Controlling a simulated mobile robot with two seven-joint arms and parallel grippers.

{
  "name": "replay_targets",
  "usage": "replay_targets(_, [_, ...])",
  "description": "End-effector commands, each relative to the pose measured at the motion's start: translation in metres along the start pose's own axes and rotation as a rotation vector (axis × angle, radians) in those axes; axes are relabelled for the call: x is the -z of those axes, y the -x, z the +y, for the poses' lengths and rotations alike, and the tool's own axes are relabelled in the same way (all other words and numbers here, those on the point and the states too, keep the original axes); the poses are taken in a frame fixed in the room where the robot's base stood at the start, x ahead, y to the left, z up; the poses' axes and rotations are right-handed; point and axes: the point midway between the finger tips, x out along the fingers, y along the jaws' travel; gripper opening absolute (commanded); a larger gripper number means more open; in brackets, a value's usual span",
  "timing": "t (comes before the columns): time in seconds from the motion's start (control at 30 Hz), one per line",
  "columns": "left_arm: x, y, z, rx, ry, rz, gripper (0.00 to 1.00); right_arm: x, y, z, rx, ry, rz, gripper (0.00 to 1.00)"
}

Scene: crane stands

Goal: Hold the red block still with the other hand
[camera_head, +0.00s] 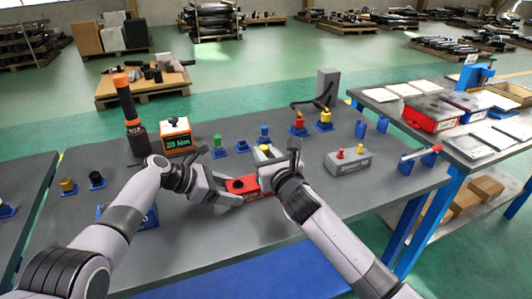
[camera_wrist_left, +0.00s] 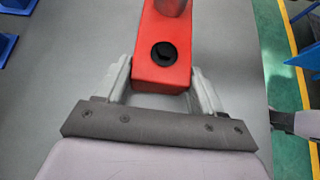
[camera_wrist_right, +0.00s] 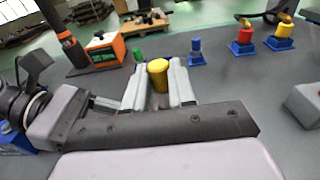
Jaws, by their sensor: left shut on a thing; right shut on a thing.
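The red block (camera_head: 248,188) lies on the grey bench, near its front middle. My left gripper (camera_head: 232,192) is shut on its near end; the left wrist view shows the red block (camera_wrist_left: 163,72) between both fingers, with a dark round hole in its top. My right gripper (camera_head: 274,154) is above the block's far side, shut on a yellow-topped plug (camera_wrist_right: 158,72), upright between its fingers in the right wrist view. The plug's lower end is hidden, so I cannot tell whether it sits in the block.
An orange 20 Nm display box (camera_head: 177,136) and an orange-topped tool (camera_head: 130,115) stand at the back left. Green, blue, red and yellow plugs stand in blue holders behind my grippers. A grey box (camera_head: 348,162) with red and yellow plugs is to the right.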

Motion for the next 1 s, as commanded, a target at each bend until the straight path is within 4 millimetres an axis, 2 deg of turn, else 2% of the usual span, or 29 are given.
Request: replay_targets(1.0, [0.001,0.0,0.0,0.0,0.001,0.002,0.26,0.022,-0.002,0.0,0.0,-0.001,-0.002,0.0])
